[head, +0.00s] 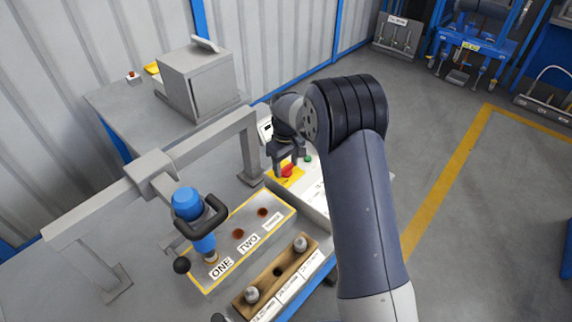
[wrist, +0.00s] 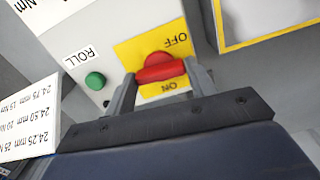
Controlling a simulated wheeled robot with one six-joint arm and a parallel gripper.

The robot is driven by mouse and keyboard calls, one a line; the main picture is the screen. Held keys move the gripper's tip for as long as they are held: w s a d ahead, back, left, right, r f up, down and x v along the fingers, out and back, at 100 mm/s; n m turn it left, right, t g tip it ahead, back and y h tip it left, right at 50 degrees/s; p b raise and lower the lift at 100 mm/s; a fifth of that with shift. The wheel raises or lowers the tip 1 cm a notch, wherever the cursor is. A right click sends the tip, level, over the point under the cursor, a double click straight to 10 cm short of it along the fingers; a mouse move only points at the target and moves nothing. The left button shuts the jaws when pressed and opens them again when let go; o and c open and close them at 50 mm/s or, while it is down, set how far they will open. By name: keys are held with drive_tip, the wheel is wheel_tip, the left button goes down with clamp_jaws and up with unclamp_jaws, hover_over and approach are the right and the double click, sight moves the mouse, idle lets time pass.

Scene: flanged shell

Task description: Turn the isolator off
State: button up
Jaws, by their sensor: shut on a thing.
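The knob also shows in the head view (head: 288,171), below my gripper. My gripper (wrist: 160,88) is shut on the knob, one finger at each end of the bar. In the head view my gripper (head: 287,160) is partly hidden by my arm.
A green button (wrist: 95,81) labelled ROLL sits beside the plate. A blue tool (head: 188,205) stands over a yellow-edged block marked ONE, TWO, THREE. A wooden rack (head: 268,279) with plugs is in front. A grey frame (head: 205,143) spans the bench.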

sight(286, 167)
drive_tip(key=shift+n, duration=0.6)
drive_tip(key=o, duration=1)
wheel_tip(286, 167, up, 11)
drive_tip(key=shift+f+b, duration=0.1)
drive_tip(key=shift+b, duration=0.25)
wheel_tip(286, 167, down, 11)
drive_tip(key=shift+r+p, duration=0.1)
drive_tip(key=shift+p, duration=0.25)
